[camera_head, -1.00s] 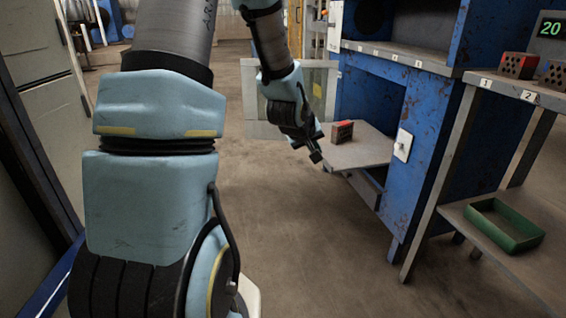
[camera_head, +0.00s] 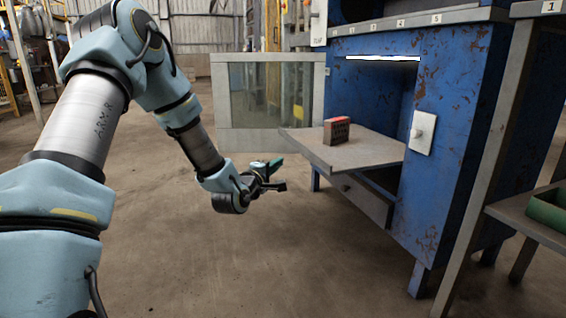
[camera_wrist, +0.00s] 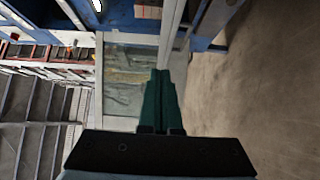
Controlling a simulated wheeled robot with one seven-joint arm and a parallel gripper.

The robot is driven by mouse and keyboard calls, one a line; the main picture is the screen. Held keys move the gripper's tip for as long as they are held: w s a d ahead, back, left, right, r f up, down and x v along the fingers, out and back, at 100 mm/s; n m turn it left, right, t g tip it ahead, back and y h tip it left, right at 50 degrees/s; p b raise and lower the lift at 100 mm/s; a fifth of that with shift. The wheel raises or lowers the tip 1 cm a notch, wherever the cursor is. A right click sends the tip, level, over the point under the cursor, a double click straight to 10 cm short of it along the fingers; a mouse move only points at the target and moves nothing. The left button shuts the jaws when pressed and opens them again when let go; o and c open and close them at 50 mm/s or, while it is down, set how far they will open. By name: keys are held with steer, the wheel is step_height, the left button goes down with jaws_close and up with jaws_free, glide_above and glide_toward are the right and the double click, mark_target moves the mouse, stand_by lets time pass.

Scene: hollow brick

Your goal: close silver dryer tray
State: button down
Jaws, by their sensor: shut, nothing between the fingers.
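The silver dryer tray (camera_head: 345,152) is a flat grey slab sticking out of the opening in the blue dryer (camera_head: 455,110). A reddish holed brick (camera_head: 337,131) stands on it. My gripper (camera_head: 276,168) is left of the tray's outer edge, apart from it in the head view. In the wrist view my green fingers (camera_wrist: 160,88) are shut together and empty, pointing towards a pale strip that looks like the tray's edge (camera_wrist: 172,35). Part of the brick (camera_wrist: 160,11) shows at the top of that view.
A framed glass door (camera_head: 268,102) stands open behind the tray. A drawer (camera_head: 362,198) lies below it. A white switch plate (camera_head: 422,132) is on the dryer's side. A shelf with a green bin (camera_head: 548,209) is at right. The floor in front is clear.

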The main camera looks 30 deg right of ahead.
steer(key=w, duration=0.1)
steer(key=b, duration=0.6)
glide_toward(306, 148)
steer(key=w+a+x, duration=0.1)
steer(key=x, duration=0.3)
steer(key=shift+d+f, duration=0.1)
steer(key=shift+d, duration=0.55)
steer(key=shift+s+d, duration=0.1)
steer(key=shift+d, duration=0.4)
